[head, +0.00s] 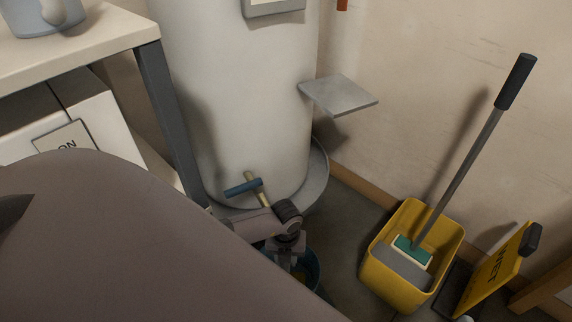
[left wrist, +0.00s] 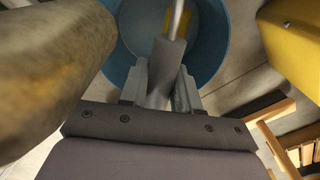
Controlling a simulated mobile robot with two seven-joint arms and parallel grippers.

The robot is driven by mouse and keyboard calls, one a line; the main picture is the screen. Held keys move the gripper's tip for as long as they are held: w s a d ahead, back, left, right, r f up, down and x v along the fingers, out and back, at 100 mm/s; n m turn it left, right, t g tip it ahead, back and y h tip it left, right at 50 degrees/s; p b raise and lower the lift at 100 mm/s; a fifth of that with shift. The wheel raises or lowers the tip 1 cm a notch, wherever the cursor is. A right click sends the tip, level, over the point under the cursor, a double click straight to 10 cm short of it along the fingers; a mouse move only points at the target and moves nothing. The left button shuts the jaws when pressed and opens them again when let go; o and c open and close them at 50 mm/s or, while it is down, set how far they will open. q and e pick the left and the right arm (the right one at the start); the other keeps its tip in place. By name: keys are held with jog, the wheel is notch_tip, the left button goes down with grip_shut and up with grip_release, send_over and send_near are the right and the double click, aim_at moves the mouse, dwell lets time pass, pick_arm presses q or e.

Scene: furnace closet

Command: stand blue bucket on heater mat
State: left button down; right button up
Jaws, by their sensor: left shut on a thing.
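The blue bucket (head: 312,268) is low in the head view, mostly hidden behind my left arm and gripper. In the left wrist view the bucket (left wrist: 213,40) is open-topped, with a yellow thing (left wrist: 188,27) inside. My left gripper (head: 293,246) is above the bucket. In the left wrist view the gripper (left wrist: 160,88) is shut on the bucket's grey handle grip (left wrist: 168,60), with a metal wire running from it. I cannot tell whether the bucket is off the floor. I cannot make out a heater mat. My right gripper is not in view.
A yellow mop bucket (head: 375,275) and yellow sign (head: 497,270) stand right. A shelf (head: 85,35) is left.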

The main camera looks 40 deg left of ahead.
pick_arm(q)
jog(key=shift+w, duration=0.15)
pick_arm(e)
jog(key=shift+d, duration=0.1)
pick_arm(q)
jog(key=shift+f+b, duration=0.5)
jog(key=shift+f, duration=0.1)
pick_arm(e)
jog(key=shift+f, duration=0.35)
pick_arm(q)
jog(key=c, duration=0.7)
grip_release()
jog(key=shift+c, duration=0.2)
jog(key=shift+s+f, duration=0.2)
jog(key=shift+r+p, duration=0.35)
jog(key=shift+r, duration=0.05)
notch_tip(320, 180, up, 5)
jog(key=p, duration=0.5)
jog(key=shift+w, duration=0.1)
jog(key=shift+r+p, duration=0.8)
jog(key=shift+r, duration=0.05)
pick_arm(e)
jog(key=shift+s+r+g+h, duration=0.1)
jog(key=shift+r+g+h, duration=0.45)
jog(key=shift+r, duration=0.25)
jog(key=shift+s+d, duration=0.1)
